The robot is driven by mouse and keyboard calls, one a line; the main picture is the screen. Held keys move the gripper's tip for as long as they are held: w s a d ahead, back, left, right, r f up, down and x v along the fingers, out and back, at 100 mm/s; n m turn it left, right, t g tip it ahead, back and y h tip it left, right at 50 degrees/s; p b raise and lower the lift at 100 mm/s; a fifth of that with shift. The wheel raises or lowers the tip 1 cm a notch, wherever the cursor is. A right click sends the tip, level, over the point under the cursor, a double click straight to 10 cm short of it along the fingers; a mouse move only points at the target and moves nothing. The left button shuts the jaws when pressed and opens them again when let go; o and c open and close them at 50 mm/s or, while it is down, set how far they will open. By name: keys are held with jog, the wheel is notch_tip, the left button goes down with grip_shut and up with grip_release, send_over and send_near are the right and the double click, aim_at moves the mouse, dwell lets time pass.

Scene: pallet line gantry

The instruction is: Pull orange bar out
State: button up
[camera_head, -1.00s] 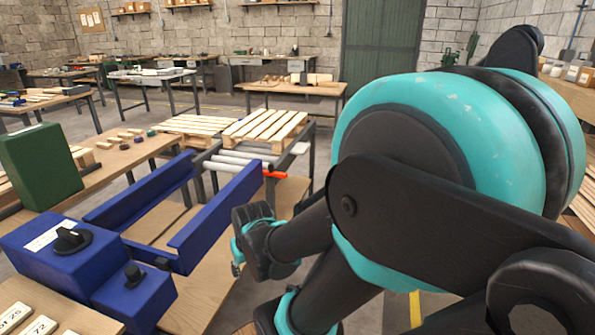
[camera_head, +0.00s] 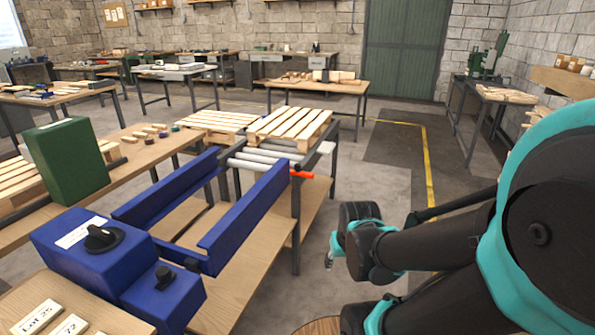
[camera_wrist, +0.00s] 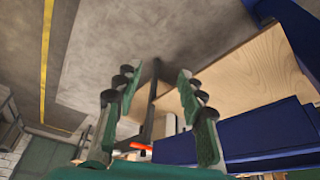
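The orange bar (camera_head: 301,174) shows as a short stub at the right end of the roller section, beside the end of the blue side rail. Most of its length is hidden. It also shows small in the wrist view (camera_wrist: 141,147), low between the fingers. My gripper (camera_wrist: 155,85) is open and empty, its two green-padded fingers spread apart. In the head view my gripper (camera_head: 330,258) hangs over the floor to the right of the line, apart from the orange bar.
Blue side rails (camera_head: 245,215) flank a channel in front of grey rollers (camera_head: 262,158). Wooden pallets (camera_head: 290,124) lie behind. A blue control box (camera_head: 95,245) with black knobs and a green block (camera_head: 68,160) stand left. The floor (camera_head: 375,190) right of the line is clear.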

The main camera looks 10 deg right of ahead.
jog(key=shift+c, duration=1.2)
jog(key=shift+w+d+r, duration=0.15)
jog(key=shift+w+d, duration=0.05)
jog(key=shift+w, duration=0.2)
jog(key=shift+c, duration=1.1)
jog(key=w+d+r+t+h, duration=0.1)
jog(key=w+d+r, duration=0.1)
jog(key=w, duration=0.5)
jog(key=w+d+r+n+t+h, duration=0.1)
jog(key=w+d+r+t, duration=0.1)
jog(key=w, duration=0.5)
jog(key=w+d+r+n+t+h, duration=0.1)
jog(key=w+d+r+h, duration=0.1)
jog(key=w, duration=0.5)
jog(key=shift+w+d+r, duration=0.1)
jog(key=shift+w+d, duration=0.2)
jog(key=shift+w, duration=0.05)
grip_shut()
jog(key=w+a+r+n+t, duration=0.15)
jog(key=w+n+t, duration=0.5)
jog(key=w, duration=1.65)
jog(key=w+a+f+n+t+y, duration=0.3)
jog(key=w+a+f+n+y, duration=0.2)
jog(key=w+a+f+n, duration=0.5)
notch_tip(320, 180, down, 3)
jog(key=shift+w+a+f, duration=0.2)
jog(key=shift+w+a, duration=0.1)
jog(key=shift+a, duration=0.6)
